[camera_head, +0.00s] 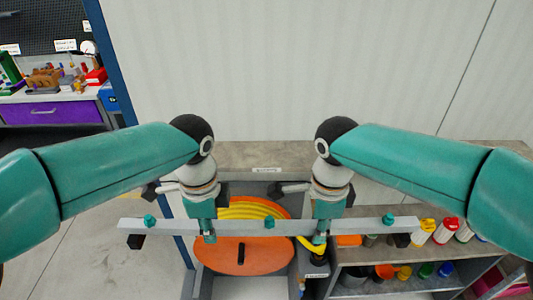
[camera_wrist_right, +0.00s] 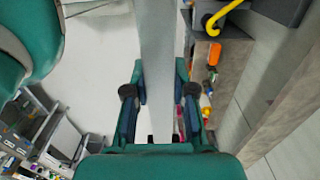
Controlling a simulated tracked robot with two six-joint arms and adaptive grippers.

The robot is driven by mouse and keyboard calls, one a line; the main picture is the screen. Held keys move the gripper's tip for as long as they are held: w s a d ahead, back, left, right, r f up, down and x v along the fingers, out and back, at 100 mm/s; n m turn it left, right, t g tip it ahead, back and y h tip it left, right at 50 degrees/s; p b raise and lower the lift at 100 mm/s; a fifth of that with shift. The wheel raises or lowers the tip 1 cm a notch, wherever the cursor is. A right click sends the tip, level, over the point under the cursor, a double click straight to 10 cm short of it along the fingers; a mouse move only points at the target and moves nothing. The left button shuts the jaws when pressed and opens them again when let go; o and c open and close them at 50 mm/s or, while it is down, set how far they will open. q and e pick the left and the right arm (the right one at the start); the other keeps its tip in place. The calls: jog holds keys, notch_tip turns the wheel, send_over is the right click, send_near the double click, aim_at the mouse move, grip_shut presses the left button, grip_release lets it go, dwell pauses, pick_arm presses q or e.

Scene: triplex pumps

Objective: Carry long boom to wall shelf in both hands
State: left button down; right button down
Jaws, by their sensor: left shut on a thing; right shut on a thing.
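The long boom (camera_head: 265,226) is a grey bar with green knobs and dark end pieces, held roughly level across the head view. My left gripper (camera_head: 208,229) is shut on it left of its middle. My right gripper (camera_head: 320,232) is shut on it right of its middle. In the right wrist view the boom (camera_wrist_right: 158,60) runs lengthwise between the fingers of my right gripper (camera_wrist_right: 160,98). A grey-brown shelf (camera_head: 240,155) with a small label on its front edge lies beyond the boom, against the pale wall. My grippers hide short parts of the boom.
A shelving unit (camera_head: 385,257) with bottles stands at right. A workbench with a purple drawer (camera_head: 52,112) is at far left. Open floor (camera_head: 80,260) lies at lower left.

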pick_arm(q)
jog(key=shift+w+a, duration=0.1)
pick_arm(e)
jog(key=shift+w+a, duration=0.1)
jog(key=shift+w, duration=0.05)
